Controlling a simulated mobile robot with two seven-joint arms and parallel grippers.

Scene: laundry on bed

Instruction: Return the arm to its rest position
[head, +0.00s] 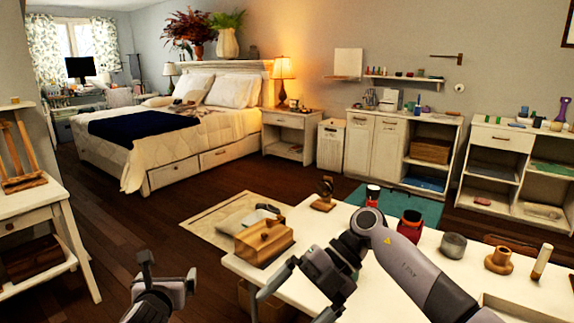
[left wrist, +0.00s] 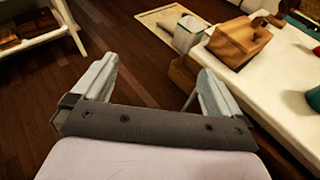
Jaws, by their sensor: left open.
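My left gripper (head: 169,268) is low in the head view, left of the white table (head: 393,249), over the dark wood floor. Its two fingers are spread apart and empty. The left wrist view shows the same open gripper (left wrist: 157,70), with bare floor between its fingers. My right arm comes in from the lower right, bent over the white table. My right gripper (head: 292,306) points down to the left by the table's near left edge. Its fingers look apart with nothing seen between them, and the lower finger is partly cut off by the frame.
A wooden box (head: 264,243), a red jar (head: 410,226) and a grey pot (head: 453,245) stand on the white table. A white side table (head: 45,196) stands at the left. The bed (head: 150,158) is far behind.

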